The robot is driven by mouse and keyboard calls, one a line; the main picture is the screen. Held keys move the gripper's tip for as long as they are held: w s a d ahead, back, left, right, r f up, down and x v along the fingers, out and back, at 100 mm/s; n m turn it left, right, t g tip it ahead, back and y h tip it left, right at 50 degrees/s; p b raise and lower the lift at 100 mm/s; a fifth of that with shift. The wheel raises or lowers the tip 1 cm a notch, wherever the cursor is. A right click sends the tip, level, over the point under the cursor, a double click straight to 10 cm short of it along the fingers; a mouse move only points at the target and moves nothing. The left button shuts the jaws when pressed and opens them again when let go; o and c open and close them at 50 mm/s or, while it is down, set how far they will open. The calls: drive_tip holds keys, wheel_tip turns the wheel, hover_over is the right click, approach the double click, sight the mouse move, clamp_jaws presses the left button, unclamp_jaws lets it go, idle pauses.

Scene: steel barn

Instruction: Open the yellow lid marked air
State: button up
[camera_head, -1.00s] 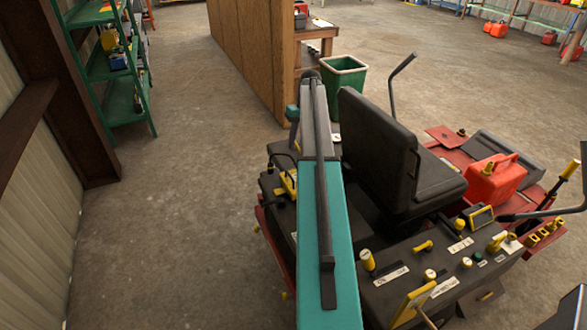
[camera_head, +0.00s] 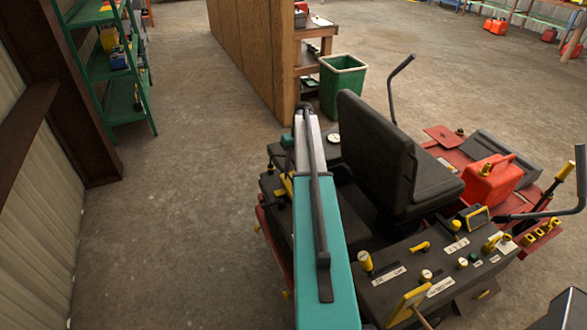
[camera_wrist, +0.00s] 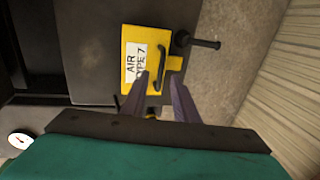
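The yellow lid (camera_wrist: 140,75) has a white label reading "AIR" and "TYPE 7" and a black bar handle (camera_wrist: 165,68). It lies flat on a dark machine surface in the wrist view and looks shut. In the head view only a small part of the lid (camera_head: 287,186) shows beside my arm. My gripper (camera_wrist: 160,80) is open and empty. Its two fingers are apart, with the tips over the lower part of the handle in the picture. I cannot tell whether they touch it. In the head view the gripper is hidden behind my arm.
A black knobbed lever (camera_wrist: 205,43) sticks out beside the lid. A round white gauge (camera_wrist: 20,140) is at lower left. The black seat (camera_head: 375,150) and red fuel can (camera_head: 492,180) stand right of my arm. Open floor (camera_head: 190,180) lies to the left.

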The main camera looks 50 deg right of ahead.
sight(290, 183)
drive_tip(key=shift+w+a+f+p, duration=0.1)
drive_tip(key=shift+a+f+p, duration=0.1)
drive_tip(key=shift+f, duration=0.5)
drive_tip(key=shift+w+a+f+p, duration=0.1)
drive_tip(key=shift+f+p, duration=0.1)
drive_tip(key=shift+f, duration=0.5)
drive_tip(key=shift+s, duration=0.1)
clamp_jaws()
drive_tip(key=shift+d, duration=0.1)
